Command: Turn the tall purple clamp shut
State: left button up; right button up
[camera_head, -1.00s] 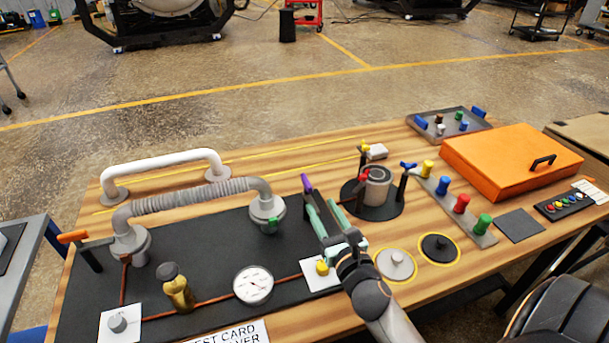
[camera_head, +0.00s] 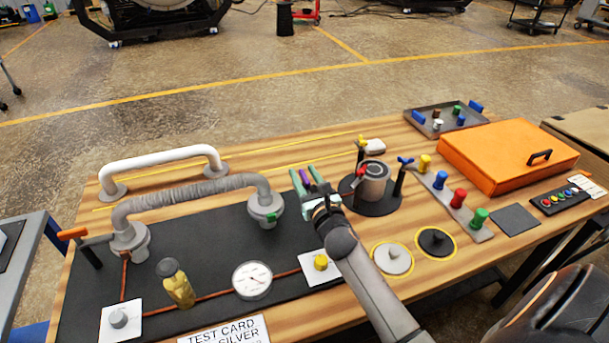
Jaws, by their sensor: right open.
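The tall purple clamp (camera_head: 305,177) shows its purple handle between the green fingers of my right gripper (camera_head: 306,182), just right of the corrugated pipe's right flange. The rest of the clamp is hidden behind the gripper. The gripper is open, with a finger on either side of the handle; I cannot tell whether they touch it. My left gripper is not in view.
The grey corrugated pipe (camera_head: 190,194) and its right flange (camera_head: 264,207) stand close on the left. A metal cylinder (camera_head: 374,180) with a red-handled clamp (camera_head: 361,171) and a blue-handled clamp (camera_head: 403,163) stands close on the right. An orange case (camera_head: 500,150) lies farther right.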

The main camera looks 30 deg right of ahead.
jog(key=shift+c, duration=0.3)
grip_shut()
dwell(1.0)
